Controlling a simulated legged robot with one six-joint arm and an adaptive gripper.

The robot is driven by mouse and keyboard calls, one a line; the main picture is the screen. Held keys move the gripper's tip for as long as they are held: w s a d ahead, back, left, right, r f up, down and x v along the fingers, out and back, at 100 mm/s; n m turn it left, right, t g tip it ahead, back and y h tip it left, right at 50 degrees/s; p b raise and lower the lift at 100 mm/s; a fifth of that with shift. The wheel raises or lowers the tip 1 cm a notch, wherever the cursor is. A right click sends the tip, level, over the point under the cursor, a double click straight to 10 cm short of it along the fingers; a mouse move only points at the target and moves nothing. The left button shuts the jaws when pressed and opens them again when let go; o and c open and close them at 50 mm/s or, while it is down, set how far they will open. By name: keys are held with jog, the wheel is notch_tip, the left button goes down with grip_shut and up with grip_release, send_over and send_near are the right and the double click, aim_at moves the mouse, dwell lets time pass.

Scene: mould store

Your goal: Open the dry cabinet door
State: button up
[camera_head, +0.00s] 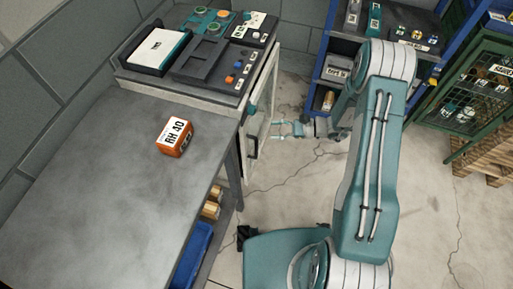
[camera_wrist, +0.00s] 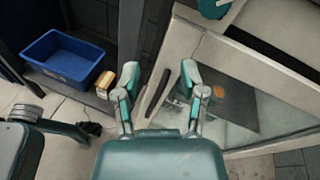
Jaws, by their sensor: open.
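The dry cabinet (camera_head: 135,78) is a pale metal cabinet standing against the wall. Its door (camera_head: 268,88) has a pale frame and glass, seen at a steep angle in the head view. The door's frame and glass (camera_wrist: 235,112) fill the right of the wrist view. I cannot tell whether the door is fully shut. A teal knob (camera_head: 252,108) shows at the door side. My gripper (camera_head: 290,129) is open and empty in front of the door. In the wrist view its fingers (camera_wrist: 157,82) are spread, with the near frame edge showing between and beyond them.
A grey bench (camera_head: 95,170) with an orange box (camera_head: 175,137) labelled RH 40 adjoins the cabinet. A blue bin (camera_wrist: 65,57) sits below it. A blue-framed shelf (camera_head: 318,62) and a green mesh cage (camera_head: 470,85) stand to the right. Floor between is clear.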

aim_at(256, 148)
notch_tip(256, 148, down, 18)
jog(key=s+d+m+t, duration=0.2)
jog(key=d+m+t, duration=0.1)
jog(key=m+t, duration=0.55)
jog(key=shift+g+h, duration=0.3)
jog(key=shift+g, duration=0.05)
jog(key=x, duration=1.1)
jog(key=shift+a+r, duration=0.1)
jog(key=shift+r, duration=0.15)
grip_shut()
